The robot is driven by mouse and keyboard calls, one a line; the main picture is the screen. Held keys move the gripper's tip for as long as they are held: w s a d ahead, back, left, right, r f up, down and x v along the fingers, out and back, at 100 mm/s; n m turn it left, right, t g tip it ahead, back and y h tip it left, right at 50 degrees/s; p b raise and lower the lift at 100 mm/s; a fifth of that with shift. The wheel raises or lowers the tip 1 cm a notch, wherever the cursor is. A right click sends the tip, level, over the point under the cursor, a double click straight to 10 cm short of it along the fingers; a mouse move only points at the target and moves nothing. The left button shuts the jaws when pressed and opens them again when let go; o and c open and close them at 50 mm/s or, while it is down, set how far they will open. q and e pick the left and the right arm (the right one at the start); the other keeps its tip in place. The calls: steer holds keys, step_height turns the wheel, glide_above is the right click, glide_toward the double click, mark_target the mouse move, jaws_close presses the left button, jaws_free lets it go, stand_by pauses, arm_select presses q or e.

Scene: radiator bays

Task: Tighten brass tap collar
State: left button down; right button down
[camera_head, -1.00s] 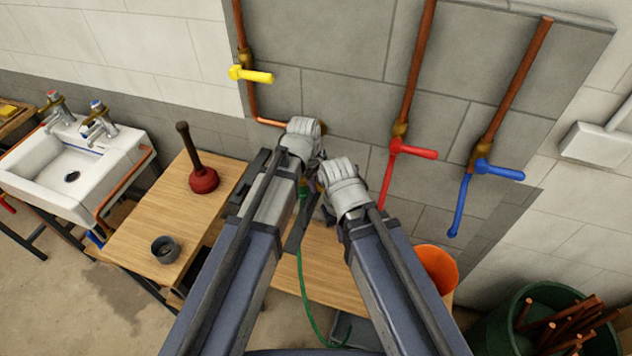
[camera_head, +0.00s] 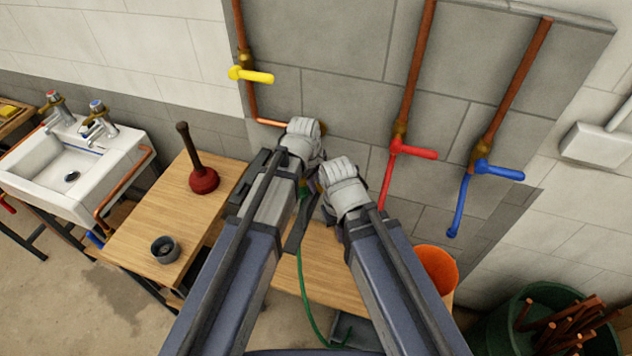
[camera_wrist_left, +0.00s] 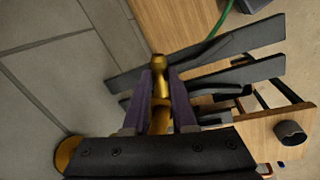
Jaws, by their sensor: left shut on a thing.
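A brass tap fitting (camera_wrist_left: 160,64) shows in the left wrist view, with a rounded end and a wider brass collar (camera_wrist_left: 161,103) below it. My left gripper (camera_wrist_left: 160,88) is shut on the collar, one purple-grey finger on each side. In the head view the left gripper (camera_head: 309,183) is mostly hidden by its own wrist, in front of the stone wall panel. A round brass wall piece (camera_head: 322,128) shows just behind it. My right gripper (camera_head: 322,190) is close beside the left one, with its fingertips largely hidden by the wrists.
A green hose (camera_head: 300,262) hangs below the grippers over the wooden bench (camera_head: 280,262). Yellow (camera_head: 252,75), red (camera_head: 410,150) and blue (camera_head: 497,170) handles are on the wall pipes. A plunger (camera_head: 204,180), a dark cup (camera_head: 165,250) and an orange bucket (camera_head: 438,266) stand around.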

stand_by(0.5)
arm_select(q)
steer(key=a+m, duration=0.1)
steer(key=m, duration=0.1)
steer(key=s+a+m, duration=0.1)
steer(key=m, duration=0.1)
steer(key=a+m+g, duration=0.1)
steer(key=m, duration=0.2)
steer(key=shift+s+a+h, duration=0.1)
steer(key=shift+s+h, duration=0.25)
steer(key=shift+h, duration=0.05)
steer(key=shift+w+a+m+g, duration=0.1)
steer(key=shift+a+m+g, duration=0.15)
steer(key=shift+a+m, duration=0.6)
steer(key=shift+a+m+g, duration=0.2)
steer(key=shift+m, duration=1.3)
steer(key=shift+w+a+m+g, duration=0.1)
steer(key=shift+a+m+g, duration=0.15)
steer(key=shift+a+m, duration=0.6)
steer(key=shift+d+m, duration=0.25)
steer(key=shift+m, duration=0.15)
steer(key=c, duration=0.7)
jaws_free()
